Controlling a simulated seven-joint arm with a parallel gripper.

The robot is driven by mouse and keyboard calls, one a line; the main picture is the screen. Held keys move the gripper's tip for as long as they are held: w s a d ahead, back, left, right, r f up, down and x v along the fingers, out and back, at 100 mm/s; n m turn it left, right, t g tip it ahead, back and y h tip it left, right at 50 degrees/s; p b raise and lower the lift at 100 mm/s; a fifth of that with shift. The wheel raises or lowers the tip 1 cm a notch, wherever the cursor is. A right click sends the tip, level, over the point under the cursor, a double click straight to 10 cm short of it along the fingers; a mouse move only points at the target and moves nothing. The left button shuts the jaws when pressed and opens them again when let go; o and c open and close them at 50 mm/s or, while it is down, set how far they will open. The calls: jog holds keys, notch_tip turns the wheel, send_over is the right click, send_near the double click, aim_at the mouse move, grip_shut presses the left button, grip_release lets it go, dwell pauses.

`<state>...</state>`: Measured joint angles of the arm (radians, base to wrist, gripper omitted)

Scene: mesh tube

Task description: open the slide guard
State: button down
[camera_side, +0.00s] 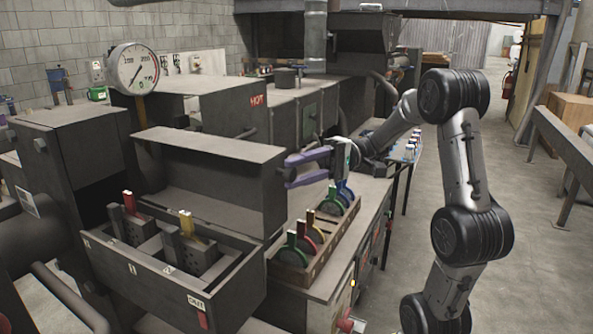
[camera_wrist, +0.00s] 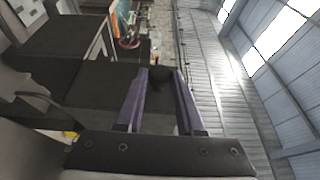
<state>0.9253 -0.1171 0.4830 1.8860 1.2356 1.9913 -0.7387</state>
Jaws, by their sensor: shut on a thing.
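The slide guard appears to be the long dark grey hood (camera_side: 225,150) behind an open trough in the side view. Its front is open and it stands back from the trough, leaving the blocks there uncovered. My gripper (camera_side: 287,173) has purple fingers and is at the hood's right end, shut on a small dark knob there. The fingers hide most of the knob in the side view. In the wrist view, my gripper (camera_wrist: 162,78) has its two purple fingers on either side of the dark knob (camera_wrist: 164,79), against a dark panel.
The trough (camera_side: 150,268) holds grey blocks with red and yellow tabs. A wooden rack (camera_side: 318,254) with red, yellow, green and blue handled discs stands on the bench just right of it. A pressure gauge (camera_side: 137,69) rises behind the hood.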

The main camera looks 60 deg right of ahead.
dwell(0.3)
jog(key=c, duration=0.6)
grip_release()
jog(key=shift+o, duration=0.2)
jog(key=shift+a+r, duration=0.1)
